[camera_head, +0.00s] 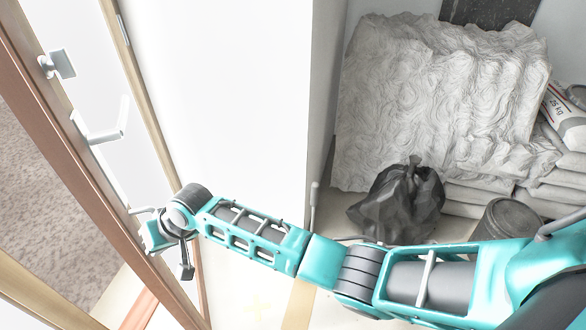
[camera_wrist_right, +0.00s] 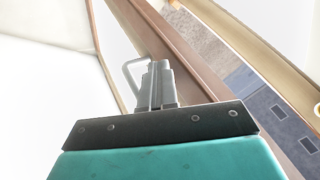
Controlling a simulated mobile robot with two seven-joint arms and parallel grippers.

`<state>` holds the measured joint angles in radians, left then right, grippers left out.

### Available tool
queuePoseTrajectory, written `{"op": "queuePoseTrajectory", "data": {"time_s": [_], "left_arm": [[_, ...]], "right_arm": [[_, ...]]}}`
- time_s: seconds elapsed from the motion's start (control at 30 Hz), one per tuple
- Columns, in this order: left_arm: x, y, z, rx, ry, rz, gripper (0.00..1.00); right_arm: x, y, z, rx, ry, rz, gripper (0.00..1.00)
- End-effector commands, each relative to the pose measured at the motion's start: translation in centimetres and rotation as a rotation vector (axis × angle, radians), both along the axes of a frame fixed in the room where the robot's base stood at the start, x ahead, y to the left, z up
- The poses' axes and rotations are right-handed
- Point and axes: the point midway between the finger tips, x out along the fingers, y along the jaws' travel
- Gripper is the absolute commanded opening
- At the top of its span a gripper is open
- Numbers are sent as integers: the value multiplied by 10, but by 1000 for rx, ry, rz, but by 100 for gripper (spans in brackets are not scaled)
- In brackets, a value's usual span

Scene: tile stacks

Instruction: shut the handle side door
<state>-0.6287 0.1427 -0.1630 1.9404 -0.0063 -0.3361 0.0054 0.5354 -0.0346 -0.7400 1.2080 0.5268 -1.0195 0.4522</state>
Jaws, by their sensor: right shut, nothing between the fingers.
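A white door (camera_head: 100,165) with a brown wooden edge stands steeply angled at the left of the head view. It carries a silver lever handle (camera_head: 103,128) and a smaller silver fitting (camera_head: 58,65) above it. My right arm reaches across from the right, and its gripper end is against or close to the door's lower part; contact cannot be told. In the wrist view my right gripper (camera_wrist_right: 155,68) is shut and empty. A bent silver handle (camera_wrist_right: 132,72) shows just left of its fingertips, beside the brown edge (camera_wrist_right: 180,55). My left gripper is out of view.
A broad white panel (camera_head: 225,90) stands right of the door. Behind it are a rumpled pale heap (camera_head: 430,90), a black bag (camera_head: 400,200), a dark bin (camera_head: 508,222) and stacked sacks (camera_head: 565,115). Grey carpet (camera_head: 40,190) lies beyond the brown edge at left.

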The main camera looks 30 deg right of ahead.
Motion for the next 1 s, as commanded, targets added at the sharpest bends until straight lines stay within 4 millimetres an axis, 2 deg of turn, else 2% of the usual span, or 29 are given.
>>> {"op": "queuePoseTrajectory", "data": {"time_s": [0.1, 0.33, 1.0], "left_arm": [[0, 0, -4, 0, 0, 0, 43], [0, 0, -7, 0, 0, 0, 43], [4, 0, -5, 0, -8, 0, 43]], "right_arm": [[1, 18, -1, 2, 1, 3, 0], [4, 37, -1, 1, 0, 0, 0], [5, 40, 0, 0, 0, 0, 0]]}}
